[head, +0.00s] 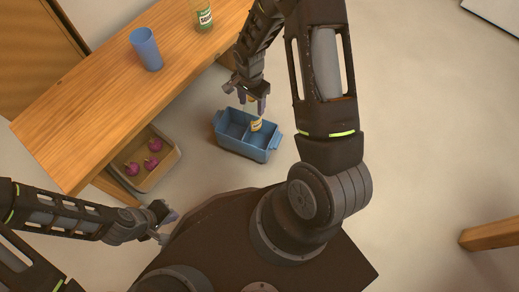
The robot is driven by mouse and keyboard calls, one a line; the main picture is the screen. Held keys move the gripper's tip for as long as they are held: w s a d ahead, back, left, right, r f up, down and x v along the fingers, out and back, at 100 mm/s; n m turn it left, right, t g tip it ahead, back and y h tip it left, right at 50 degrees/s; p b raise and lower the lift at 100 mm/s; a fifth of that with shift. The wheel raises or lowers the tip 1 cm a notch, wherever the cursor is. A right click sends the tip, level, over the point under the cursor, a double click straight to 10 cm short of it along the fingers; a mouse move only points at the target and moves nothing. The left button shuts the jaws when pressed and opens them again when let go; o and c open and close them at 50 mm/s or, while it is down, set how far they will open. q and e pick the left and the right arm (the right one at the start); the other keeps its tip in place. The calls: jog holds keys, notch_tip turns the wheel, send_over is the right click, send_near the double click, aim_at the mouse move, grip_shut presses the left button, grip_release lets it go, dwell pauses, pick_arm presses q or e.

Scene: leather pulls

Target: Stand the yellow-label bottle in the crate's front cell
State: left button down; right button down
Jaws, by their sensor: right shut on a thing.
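The blue crate (233,144) stands on the floor, with a divider making a left and a right cell. My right gripper (254,103) points down above the crate and is shut on the yellow-label bottle (256,125). The bottle is roughly upright, its upper part hidden by the fingers. Its lower part shows at the right-hand cell, just right of the divider; I cannot tell whether it touches the crate floor. My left gripper (168,217) is low at the left, away from the crate, and its jaw opening is unclear.
A wooden table (100,110) lies along the left, bearing a blue cup (146,49) and a green-label bottle (203,16). A tan bin (166,172) with several purple onions sits below its edge.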

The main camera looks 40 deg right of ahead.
jog(key=m, duration=0.2)
send_over(260, 123)
notch_tip(260, 123, down, 4)
pick_arm(q)
jog(key=shift+w+a+f, duration=0.15)
jog(key=shift+f, duration=0.45)
pick_arm(e)
jog(key=shift+w, duration=0.1)
pick_arm(q)
jog(key=shift+f+b, duration=0.1)
jog(key=shift+b, duration=0.2)
pick_arm(e)
jog(key=shift+f, duration=0.1)
